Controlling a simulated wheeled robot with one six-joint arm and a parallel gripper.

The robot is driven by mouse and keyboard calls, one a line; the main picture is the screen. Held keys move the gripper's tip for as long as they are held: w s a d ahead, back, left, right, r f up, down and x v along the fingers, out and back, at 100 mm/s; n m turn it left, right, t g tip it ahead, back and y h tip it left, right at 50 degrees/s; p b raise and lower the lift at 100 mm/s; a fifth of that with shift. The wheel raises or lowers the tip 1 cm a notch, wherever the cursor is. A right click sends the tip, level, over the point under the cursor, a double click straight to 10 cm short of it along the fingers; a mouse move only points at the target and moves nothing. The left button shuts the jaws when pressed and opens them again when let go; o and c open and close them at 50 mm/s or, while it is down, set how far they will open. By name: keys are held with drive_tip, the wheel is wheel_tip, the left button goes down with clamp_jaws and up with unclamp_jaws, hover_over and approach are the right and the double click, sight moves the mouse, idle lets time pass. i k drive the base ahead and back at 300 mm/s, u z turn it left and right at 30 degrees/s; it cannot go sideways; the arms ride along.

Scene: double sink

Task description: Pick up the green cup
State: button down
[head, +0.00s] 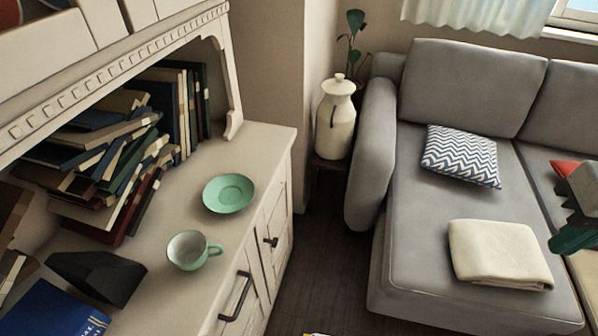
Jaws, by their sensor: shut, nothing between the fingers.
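The green cup (190,250) stands upright on the white cabinet top, near its front edge. Its handle points right and its pale inside shows no contents. A green saucer (229,193) lies behind it and to the right, apart from it.
The white cabinet (262,150) has a shelf above, with many books (115,150) piled at the back left. A black object (95,277) and a blue book (52,310) lie left of the cup. A grey sofa (420,235) stands right, across a strip of floor.

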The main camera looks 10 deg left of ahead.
sight(188, 250)
drive_tip(key=u, duration=1.65)
drive_tip(key=k, duration=1.25)
drive_tip(key=z, duration=0.1)
drive_tip(key=i, duration=0.8)
drive_tip(key=z, duration=0.4)
